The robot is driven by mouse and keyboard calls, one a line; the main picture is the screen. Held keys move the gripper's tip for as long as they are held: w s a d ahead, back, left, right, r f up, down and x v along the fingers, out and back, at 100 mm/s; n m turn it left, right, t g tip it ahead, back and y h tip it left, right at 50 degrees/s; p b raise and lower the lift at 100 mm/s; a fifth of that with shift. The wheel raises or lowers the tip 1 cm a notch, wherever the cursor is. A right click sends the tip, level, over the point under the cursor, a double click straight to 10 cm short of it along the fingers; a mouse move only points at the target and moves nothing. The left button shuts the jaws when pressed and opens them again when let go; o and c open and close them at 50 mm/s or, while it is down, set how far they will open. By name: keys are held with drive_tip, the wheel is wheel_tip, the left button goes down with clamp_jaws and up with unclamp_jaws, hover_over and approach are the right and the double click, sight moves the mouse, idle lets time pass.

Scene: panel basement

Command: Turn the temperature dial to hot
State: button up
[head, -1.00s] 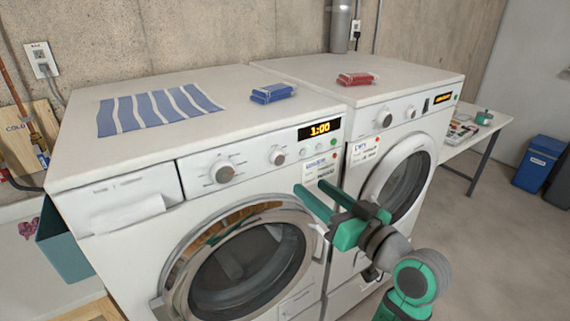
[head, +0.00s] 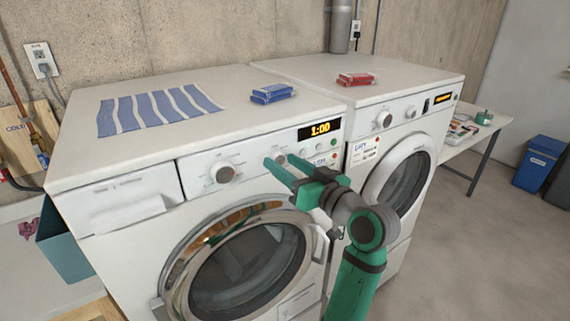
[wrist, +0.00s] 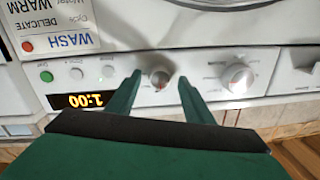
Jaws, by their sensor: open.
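The left machine (head: 150,200) has two round dials on its white front panel. The larger dial (head: 223,173) is on the left; it also shows in the wrist view (wrist: 236,78). The smaller dial (head: 278,157) is to its right, partly hidden by my gripper; the wrist view shows it whole (wrist: 159,76). Their lettering is too small to read, so I cannot tell which sets temperature. My gripper (head: 281,160) is open and empty. In the wrist view its fingertips (wrist: 159,80) lie on either side of the smaller dial, and I see no clear contact.
The display (head: 320,130) reads 1:00, with small buttons below it. A card in the wrist view (wrist: 60,28) reads WASH, Water WARM, Cycle DELICATE. A second machine (head: 400,110) adjoins on the right. A blue box (head: 272,93) and striped cloth (head: 155,108) lie on top.

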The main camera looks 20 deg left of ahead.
drive_tip(key=shift+w+a, duration=0.15)
drive_tip(key=c, duration=1)
drive_tip(key=shift+c, duration=0.2)
